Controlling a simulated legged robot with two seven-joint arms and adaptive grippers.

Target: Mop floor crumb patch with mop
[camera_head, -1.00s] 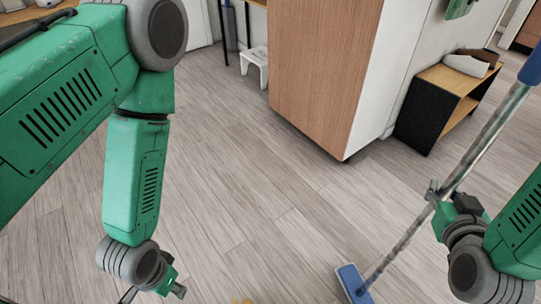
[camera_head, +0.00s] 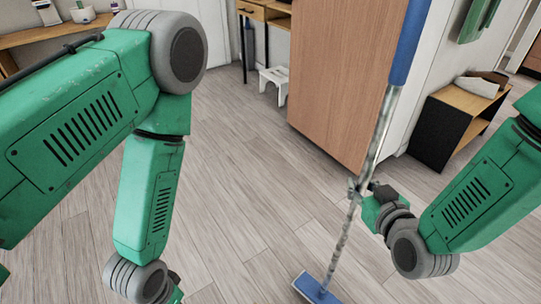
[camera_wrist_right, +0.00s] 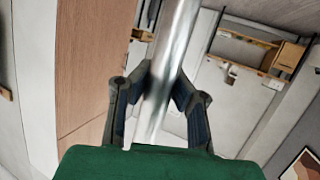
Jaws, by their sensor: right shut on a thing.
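The mop has a blue flat head (camera_head: 315,288) resting on the wooden floor at the bottom of the head view. Its metal pole (camera_head: 368,160) leans up and slightly right to a blue grip (camera_head: 409,42). My right gripper (camera_head: 357,189) is shut around the pole at about mid-height. In the right wrist view its two dark fingers (camera_wrist_right: 160,90) flank the shiny pole (camera_wrist_right: 172,50). My left gripper (camera_head: 176,291) is mostly cut off by the bottom edge of the head view, and its fingers are hidden. No crumb patch shows in the current views.
A tall wooden cabinet block (camera_head: 335,85) stands just behind the mop pole. A low black-and-wood shelf (camera_head: 450,125) stands to its right. A white step stool (camera_head: 273,85) and a desk (camera_head: 265,14) are at the back. The floor (camera_head: 240,200) between my arms is clear.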

